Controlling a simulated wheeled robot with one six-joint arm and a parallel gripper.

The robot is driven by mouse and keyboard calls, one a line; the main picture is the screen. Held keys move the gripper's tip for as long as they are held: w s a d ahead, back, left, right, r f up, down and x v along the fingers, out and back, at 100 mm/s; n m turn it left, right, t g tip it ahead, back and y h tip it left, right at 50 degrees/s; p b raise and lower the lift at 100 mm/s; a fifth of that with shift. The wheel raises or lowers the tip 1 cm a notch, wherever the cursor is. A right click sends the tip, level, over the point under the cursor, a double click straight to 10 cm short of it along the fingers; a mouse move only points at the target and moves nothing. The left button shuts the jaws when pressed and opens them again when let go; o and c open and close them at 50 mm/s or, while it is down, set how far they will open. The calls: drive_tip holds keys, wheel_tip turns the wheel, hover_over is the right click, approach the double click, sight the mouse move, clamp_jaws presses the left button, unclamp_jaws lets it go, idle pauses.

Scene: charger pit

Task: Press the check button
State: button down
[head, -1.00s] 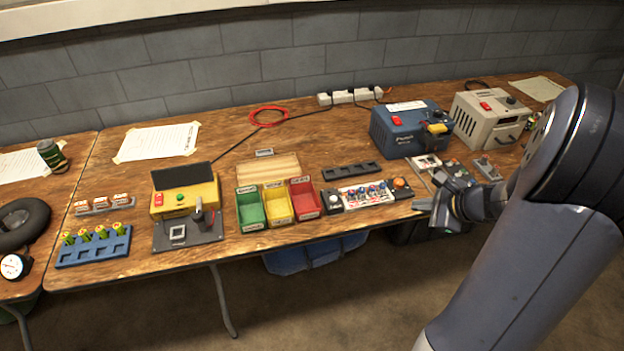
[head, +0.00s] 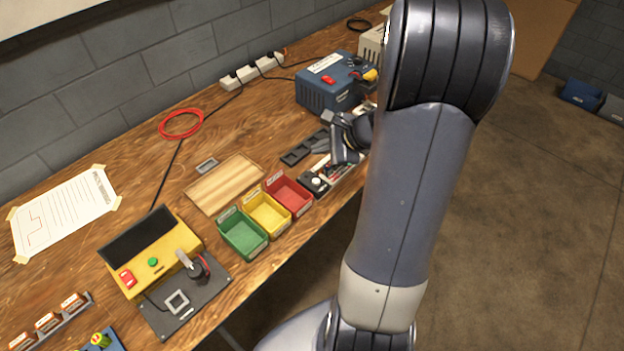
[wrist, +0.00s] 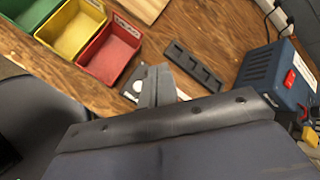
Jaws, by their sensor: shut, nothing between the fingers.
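My gripper (head: 345,157) is shut and empty, above the small panel row right of the red bin. The wrist view shows its fingers (wrist: 158,87) pressed together. A black box with a white round button (head: 316,182) sits just left of the gripper; whether they touch is unclear. The panel beside it is largely hidden by my gripper and arm. A yellow tester (head: 175,258) at the left has a green button (head: 153,262) and a red switch (head: 127,279). No readable label tells which is the check button.
Green (head: 243,235), yellow (head: 266,214) and red (head: 290,197) bins stand between tester and gripper. A black slotted tray (head: 303,148) lies behind the panel. A blue power unit (head: 335,85) stands beyond it. A wooden board (head: 222,186) lies flat behind the bins.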

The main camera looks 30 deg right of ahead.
sight(316, 182)
wheel_tip(316, 182, down, 9)
drive_tip(key=b, duration=0.7)
drive_tip(key=shift+b, duration=0.3)
idle(1.8)
drive_tip(key=shift+f+b, duration=0.3)
drive_tip(key=shift+b, duration=0.15)
drive_tip(key=shift+f+b, duration=0.4)
drive_tip(key=shift+b, duration=0.05)
idle(0.4)
drive_tip(key=shift+r, duration=0.1)
drive_tip(key=shift+r+p, duration=0.7)
drive_tip(key=shift+r, duration=0.05)
